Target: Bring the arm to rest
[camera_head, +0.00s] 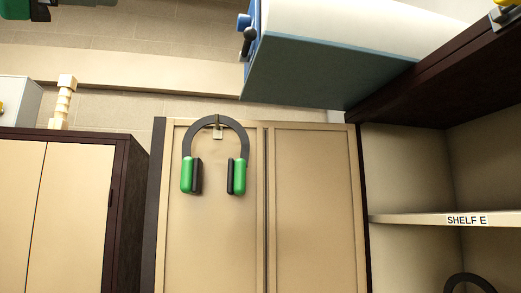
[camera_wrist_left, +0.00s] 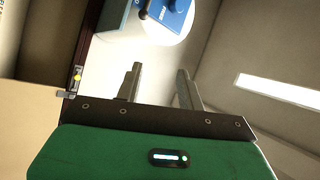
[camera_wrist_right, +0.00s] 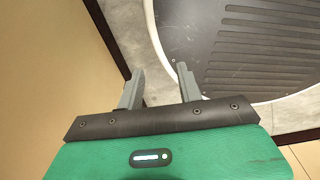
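My left gripper (camera_wrist_left: 156,88) shows in the left wrist view with its two grey fingers apart and nothing between them. Beyond it are a pale wall and part of a blue and white object (camera_wrist_left: 170,18). My right gripper (camera_wrist_right: 158,85) shows in the right wrist view, also with fingers apart and empty. Beyond it lies a dark ribbed surface with a rounded pale rim (camera_wrist_right: 270,50). In the head view neither pair of fingertips can be made out; only a green and dark piece of my own arm shows at the top left.
Green and black headphones (camera_head: 216,160) hang on a hook on a tan cabinet (camera_head: 315,200). A blue and white box-like object (camera_head: 330,60) juts out at the top right. A shelf labelled SHELF E (camera_head: 420,218) is at the right. Another cabinet (camera_head: 60,200) stands at the left.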

